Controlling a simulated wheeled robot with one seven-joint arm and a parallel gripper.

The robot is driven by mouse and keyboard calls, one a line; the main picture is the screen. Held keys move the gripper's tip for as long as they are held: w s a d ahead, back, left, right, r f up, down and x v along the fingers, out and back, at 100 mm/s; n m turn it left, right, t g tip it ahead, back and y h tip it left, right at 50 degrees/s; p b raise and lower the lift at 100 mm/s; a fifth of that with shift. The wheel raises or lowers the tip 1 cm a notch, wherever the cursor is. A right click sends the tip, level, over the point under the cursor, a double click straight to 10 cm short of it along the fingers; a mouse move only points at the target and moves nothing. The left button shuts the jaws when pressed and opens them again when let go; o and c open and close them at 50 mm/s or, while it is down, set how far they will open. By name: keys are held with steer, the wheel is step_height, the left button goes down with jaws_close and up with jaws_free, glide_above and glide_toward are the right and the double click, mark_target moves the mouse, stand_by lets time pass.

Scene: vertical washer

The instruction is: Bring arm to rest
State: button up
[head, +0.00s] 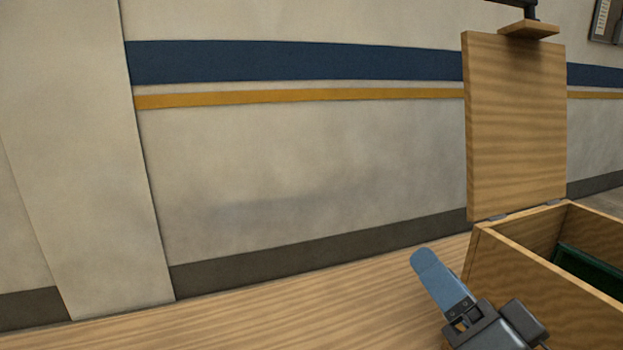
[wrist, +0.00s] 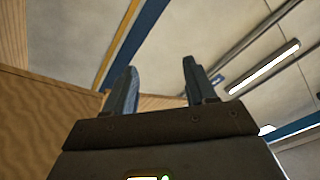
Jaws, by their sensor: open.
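My gripper (head: 445,285) shows at the lower right of the head view, in front of the wooden box. One blue finger points up and to the left; the other finger is hidden there. In the wrist view my gripper (wrist: 162,90) shows two blue fingers standing well apart, with nothing between them. The wrist camera looks up past the fingers toward the wall and ceiling.
A wooden box (head: 490,258) stands on the wooden table (head: 290,310) at the right, its lid (head: 515,125) raised upright. A dark green thing (head: 590,272) lies inside. The table left of the box is clear. A striped wall (head: 300,170) stands behind.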

steer(key=s+d+f+m+g+h+b, duration=0.15)
steer(key=s+f+h, duration=0.45)
steer(key=s+f, duration=0.95)
steer(key=s+d+f+n+g+b, duration=0.1)
steer(key=s+d+f+n, duration=0.1)
steer(key=s, duration=0.7)
steer(key=s+d+f+n+g+b, duration=0.1)
steer(key=s+d+f+n+g, duration=0.1)
steer(key=s+n, duration=0.3)
steer(key=s+d+f, duration=0.1)
steer(key=s, duration=0.3)
steer(key=shift+s, duration=0.35)
